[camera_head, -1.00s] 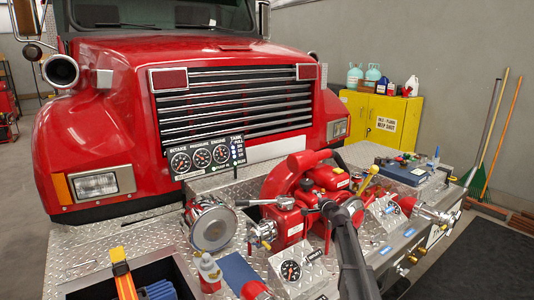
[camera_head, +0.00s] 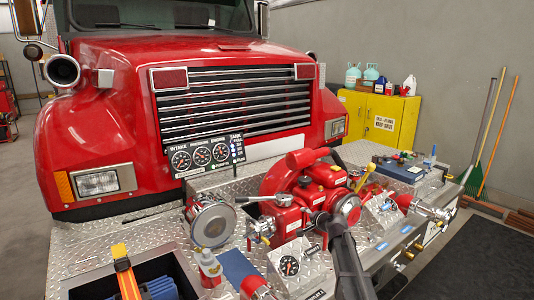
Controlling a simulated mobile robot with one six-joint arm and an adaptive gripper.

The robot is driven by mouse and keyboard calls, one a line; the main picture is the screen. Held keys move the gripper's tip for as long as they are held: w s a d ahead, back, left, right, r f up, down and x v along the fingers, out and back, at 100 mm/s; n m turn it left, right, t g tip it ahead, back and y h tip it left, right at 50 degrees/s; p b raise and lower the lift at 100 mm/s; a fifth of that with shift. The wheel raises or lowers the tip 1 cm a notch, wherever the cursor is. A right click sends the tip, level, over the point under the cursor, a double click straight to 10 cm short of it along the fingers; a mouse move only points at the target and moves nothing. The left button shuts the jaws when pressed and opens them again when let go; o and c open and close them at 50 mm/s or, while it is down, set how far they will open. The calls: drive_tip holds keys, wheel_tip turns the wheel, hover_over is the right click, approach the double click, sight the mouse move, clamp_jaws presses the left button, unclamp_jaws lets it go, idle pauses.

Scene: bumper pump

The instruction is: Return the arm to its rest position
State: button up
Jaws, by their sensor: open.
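My arm rises from the bottom edge as a dark link, right of the middle. My gripper (camera_head: 325,220) is at its upper end, in front of the red pump (camera_head: 302,195) on the truck's bumper. It is small and dark against the pump, so its fingers are hard to make out. It is open, and I see nothing held in it. Whether it touches the pump's fittings I cannot tell.
The tread-plate bumper (camera_head: 110,245) carries a round capped inlet (camera_head: 211,223), a small gauge (camera_head: 289,266), a bottle (camera_head: 209,268) and an open compartment at the lower left. A gauge panel (camera_head: 208,156) stands behind. A yellow cabinet (camera_head: 380,125) is at the wall.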

drive_tip(key=s+a+f+n+g+h, duration=0.1)
drive_tip(key=s+f+n+g, duration=0.25)
drive_tip(key=s, duration=0.55)
drive_tip(key=s+a+f+n+g, duration=0.2)
drive_tip(key=s+f+n+g, duration=0.15)
drive_tip(key=s, duration=0.55)
drive_tip(key=s+d+f+n+g+h, duration=0.1)
drive_tip(key=s+d+f+g+h, duration=0.1)
drive_tip(key=s, duration=0.7)
drive_tip(key=s+d+f+n+g+h, duration=0.1)
drive_tip(key=s+d+f+g+h, duration=0.1)
drive_tip(key=s, duration=0.8)
drive_tip(key=shift+s+d+n+g+h, duration=0.3)
drive_tip(key=shift+d+n+g, duration=0.1)
drive_tip(key=shift+g, duration=0.2)
drive_tip(key=shift+w+f, duration=0.1)
drive_tip(key=shift+c, duration=1.3)
drive_tip(key=shift+a, duration=0.1)
